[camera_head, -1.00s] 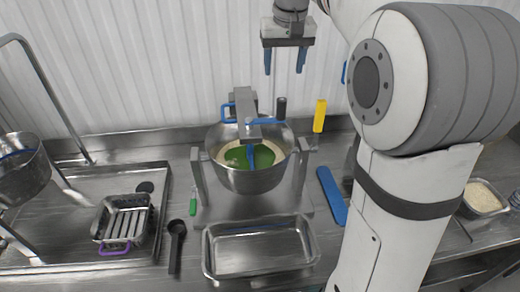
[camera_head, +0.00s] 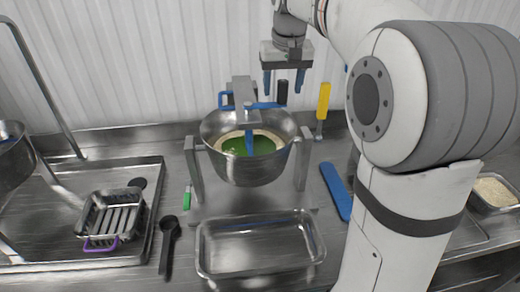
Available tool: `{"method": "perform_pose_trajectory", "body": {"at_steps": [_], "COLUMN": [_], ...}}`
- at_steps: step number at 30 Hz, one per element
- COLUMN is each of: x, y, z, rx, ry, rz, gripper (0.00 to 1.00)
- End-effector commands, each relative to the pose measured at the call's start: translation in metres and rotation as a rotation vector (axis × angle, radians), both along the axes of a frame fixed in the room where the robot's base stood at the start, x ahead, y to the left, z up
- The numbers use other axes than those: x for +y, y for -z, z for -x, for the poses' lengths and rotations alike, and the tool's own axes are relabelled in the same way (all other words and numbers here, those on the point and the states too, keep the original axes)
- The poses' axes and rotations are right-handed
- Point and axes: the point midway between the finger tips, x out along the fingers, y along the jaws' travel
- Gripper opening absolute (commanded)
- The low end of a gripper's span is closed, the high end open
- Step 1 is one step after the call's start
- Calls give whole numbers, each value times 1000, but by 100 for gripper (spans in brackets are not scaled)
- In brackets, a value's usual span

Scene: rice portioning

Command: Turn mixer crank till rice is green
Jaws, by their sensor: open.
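The steel mixer bowl (camera_head: 246,172) hangs between two posts. The rice (camera_head: 249,147) in it has a large green patch in the middle and a pale ring around it. A blue paddle dips in from the mixer's overhead arm (camera_head: 242,92). The crank is a blue bar (camera_head: 265,105) with an upright black handle (camera_head: 282,93) at its right end. My gripper (camera_head: 284,88) is open and points down at the black handle. The handle's top shows between the two blue fingertips; whether it is truly between them in depth, I cannot tell.
An empty steel tray (camera_head: 258,243) stands in front of the mixer. A yellow-handled tool (camera_head: 323,103) and a blue-handled tool (camera_head: 336,189) are at right. A black scoop (camera_head: 168,245) and a strainer basket (camera_head: 107,213) are at left. A rice container (camera_head: 494,191) is far right.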

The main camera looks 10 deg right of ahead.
Motion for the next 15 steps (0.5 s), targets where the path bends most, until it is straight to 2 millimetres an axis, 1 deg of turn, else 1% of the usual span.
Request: {"method": "perform_pose_trajectory", "body": {"at_steps": [8,15], "x": [0,-1], "y": [0,6], "z": [0,0], "rx": [0,1], "ry": [1,1], "rz": [0,0], "gripper": [58,58]}}
